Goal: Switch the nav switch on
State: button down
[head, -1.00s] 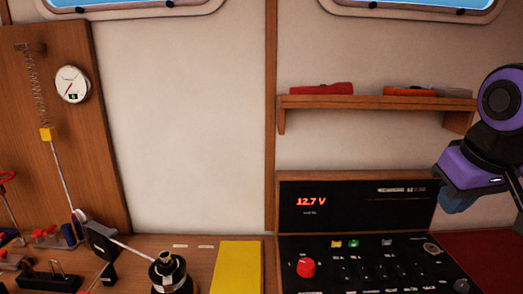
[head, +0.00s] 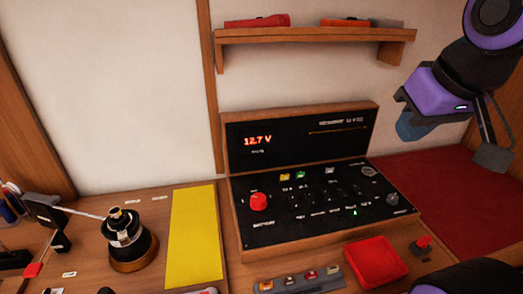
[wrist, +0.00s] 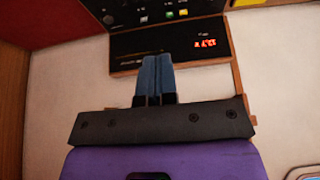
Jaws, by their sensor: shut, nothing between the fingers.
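The black switch panel (head: 268,228) lies on the desk in a wooden frame, with a row of small dark toggle switches (head: 318,198) across its middle. Their labels are too small to read, so I cannot tell which is the nav switch or its position. A small green light (head: 355,212) glows on the panel's right part. My gripper (head: 411,128) is above and to the right of the panel, apart from it. Its blue fingers (wrist: 154,80) are shut together and empty in the wrist view, where the panel (wrist: 125,15) shows upside down at the top.
A red knob (head: 258,201) stands on the panel's left. Behind it rises a display (head: 257,141) reading 12.7 V. A shelf (head: 310,37) with torches hangs above. A yellow sheet (head: 195,235), a winch-like drum (head: 128,240) and a red box (head: 376,262) are on the desk.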

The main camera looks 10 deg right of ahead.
jog(key=w+a+f+g, duration=0.1)
jog(key=w+f, duration=0.2)
jog(key=w, duration=0.4)
jog(key=w+a+f+g, duration=0.1)
jog(key=w+f, duration=0.2)
jog(key=w, duration=0.3)
jog(key=g, duration=0.2)
send_over(292, 197)
jog(key=s, duration=0.2)
notch_tip(292, 197, down, 15)
jog(key=f, duration=0.4)
jog(key=w+f, duration=0.1)
jog(key=f, duration=0.9)
jog(key=shift+w, duration=0.3)
jog(key=shift+f, duration=0.1)
